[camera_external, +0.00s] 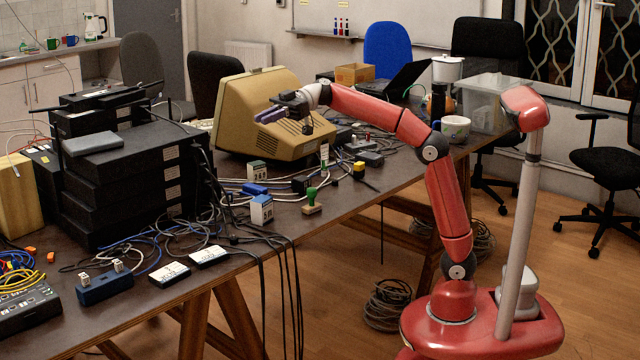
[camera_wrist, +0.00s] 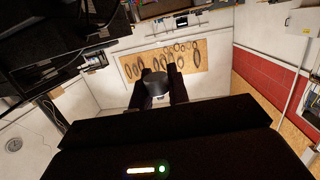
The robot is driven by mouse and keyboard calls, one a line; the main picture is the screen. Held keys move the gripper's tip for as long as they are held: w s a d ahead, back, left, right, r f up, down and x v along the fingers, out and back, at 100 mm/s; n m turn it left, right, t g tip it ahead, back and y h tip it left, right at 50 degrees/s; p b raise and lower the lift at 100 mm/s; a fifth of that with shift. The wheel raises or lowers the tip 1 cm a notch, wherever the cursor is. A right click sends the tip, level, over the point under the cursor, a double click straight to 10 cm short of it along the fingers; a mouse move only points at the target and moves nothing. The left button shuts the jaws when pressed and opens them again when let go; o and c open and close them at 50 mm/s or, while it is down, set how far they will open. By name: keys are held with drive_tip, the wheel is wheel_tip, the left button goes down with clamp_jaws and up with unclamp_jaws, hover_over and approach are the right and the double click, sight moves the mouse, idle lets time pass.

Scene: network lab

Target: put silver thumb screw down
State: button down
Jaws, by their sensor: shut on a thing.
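My gripper (camera_external: 268,114) is raised well above the table, in front of the beige monitor in the external view, with its purple fingers pointing left. In the wrist view my gripper (camera_wrist: 158,84) has its two dark fingers closed on the silver thumb screw (camera_wrist: 155,82). The screw shows as a small round dark-grey head with a paler part below it. In the external view the screw is too small to make out.
The table (camera_external: 345,205) has free patches near its front edge. Beside them are a green-handled stamp (camera_external: 311,203), a blue-and-white block (camera_external: 261,210) and loose cables. The beige monitor (camera_external: 235,140) stands behind my gripper. Stacked black boxes (camera_external: 135,175) stand at left.

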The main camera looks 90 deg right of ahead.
sight(257, 201)
drive_tip(key=w+a+f+n+g+y+b, duration=0.1)
drive_tip(key=f, duration=0.6)
drive_tip(key=w+f+n+g+y+b, duration=0.1)
drive_tip(key=f+b, duration=0.1)
drive_tip(key=f, duration=0.5)
drive_tip(key=w+a+f+n+g+y+b, duration=0.1)
drive_tip(key=f+b, duration=0.1)
drive_tip(key=f, duration=0.5)
drive_tip(key=shift+w+a, duration=0.2)
drive_tip(key=shift+a, duration=0.15)
drive_tip(key=shift+f+b, duration=0.15)
drive_tip(key=shift+b, duration=0.25)
drive_tip(key=c, duration=1.3)
unclamp_jaws()
drive_tip(key=shift+c, duration=0.2)
